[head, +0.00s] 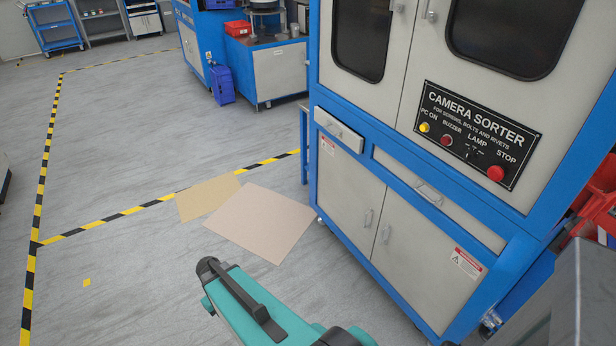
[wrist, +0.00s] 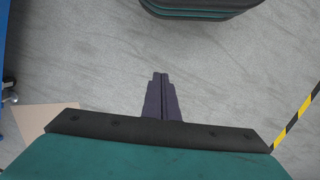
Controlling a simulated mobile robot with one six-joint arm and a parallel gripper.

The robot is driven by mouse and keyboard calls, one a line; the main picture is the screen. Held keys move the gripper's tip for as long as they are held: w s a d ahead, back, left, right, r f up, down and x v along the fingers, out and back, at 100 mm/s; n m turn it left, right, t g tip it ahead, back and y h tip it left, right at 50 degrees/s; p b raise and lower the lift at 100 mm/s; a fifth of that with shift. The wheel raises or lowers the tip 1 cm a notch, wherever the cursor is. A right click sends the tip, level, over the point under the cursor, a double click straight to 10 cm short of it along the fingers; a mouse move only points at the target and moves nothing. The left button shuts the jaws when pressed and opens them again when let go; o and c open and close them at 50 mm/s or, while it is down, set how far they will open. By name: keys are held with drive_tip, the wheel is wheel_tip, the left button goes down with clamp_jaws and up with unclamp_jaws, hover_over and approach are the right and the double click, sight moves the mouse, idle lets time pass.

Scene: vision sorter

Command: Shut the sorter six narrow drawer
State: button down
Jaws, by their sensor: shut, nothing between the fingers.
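The camera sorter (head: 398,113) is a blue and light grey cabinet at the right of the head view. Its narrow drawer (head: 345,138) is at the upper left of the lower cabinet, and its front stands out a little from the blue frame. The wider drawer (head: 455,208) to its right looks flush. My gripper (wrist: 161,76) is shut and empty, over bare floor in the wrist view. It is apart from the sorter, and its fingertips cannot be made out in the head view, where my teal arm shows low in the middle.
Two flat sheets, tan (head: 208,196) and pinkish (head: 262,222), lie on the floor left of the sorter. Cabinet doors (head: 385,235) below the drawers are closed. Red bins (head: 596,205) are at the right edge. Open floor lies to the left, with striped tape (head: 120,213).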

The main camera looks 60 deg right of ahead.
drive_tip(key=s+a+f+g, duration=0.1)
drive_tip(key=s+a+f, duration=0.1)
drive_tip(key=s+a, duration=0.5)
drive_tip(key=s+a+f+n+g, duration=0.1)
drive_tip(key=s+a+f+g, duration=0.1)
drive_tip(key=s+a, duration=0.4)
drive_tip(key=s+f, duration=0.1)
drive_tip(key=s, duration=0.3)
drive_tip(key=shift+s+a+f, duration=0.15)
drive_tip(key=shift+a+f, duration=0.1)
drive_tip(key=shift+a, duration=0.15)
drive_tip(key=shift+a+n, duration=0.1)
drive_tip(key=shift+n, duration=0.2)
